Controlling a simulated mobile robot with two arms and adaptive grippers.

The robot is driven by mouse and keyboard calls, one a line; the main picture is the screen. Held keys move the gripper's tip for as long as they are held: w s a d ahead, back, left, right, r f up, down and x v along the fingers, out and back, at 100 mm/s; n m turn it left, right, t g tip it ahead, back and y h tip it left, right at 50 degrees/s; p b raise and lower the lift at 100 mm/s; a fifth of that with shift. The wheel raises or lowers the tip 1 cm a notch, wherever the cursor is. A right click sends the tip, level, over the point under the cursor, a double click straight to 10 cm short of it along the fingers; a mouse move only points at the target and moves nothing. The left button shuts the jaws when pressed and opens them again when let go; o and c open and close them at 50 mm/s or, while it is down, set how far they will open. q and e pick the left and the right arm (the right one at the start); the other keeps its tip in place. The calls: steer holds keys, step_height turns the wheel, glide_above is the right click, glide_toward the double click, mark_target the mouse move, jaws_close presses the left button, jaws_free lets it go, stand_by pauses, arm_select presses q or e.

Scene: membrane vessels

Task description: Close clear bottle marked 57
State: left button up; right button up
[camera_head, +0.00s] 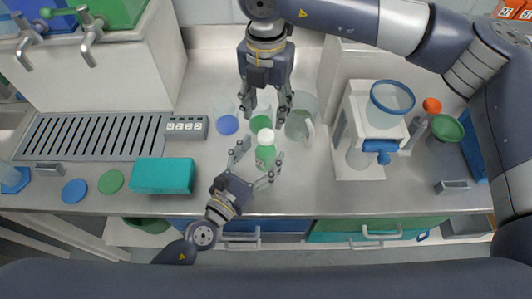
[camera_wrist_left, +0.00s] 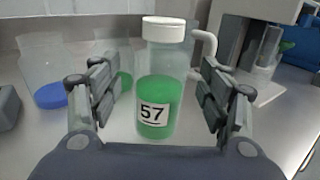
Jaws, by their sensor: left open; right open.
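The clear bottle marked 57 (camera_wrist_left: 158,92) stands upright on the counter, holds green liquid and has a white cap (camera_wrist_left: 164,29) on top. In the head view the bottle (camera_head: 266,156) is in the middle of the counter with its white cap (camera_head: 266,135). My left gripper (camera_head: 255,163) is open, its fingers on either side of the bottle with gaps in the left wrist view (camera_wrist_left: 160,95). My right gripper (camera_head: 265,108) is open above and behind the bottle, pointing down, and looks empty. Whether the cap is tight cannot be told.
A white stand with a blue-rimmed bowl (camera_head: 391,98) is further right. A teal box (camera_head: 163,175) lies left.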

arm_select(q)
steer(key=shift+x, duration=1.35)
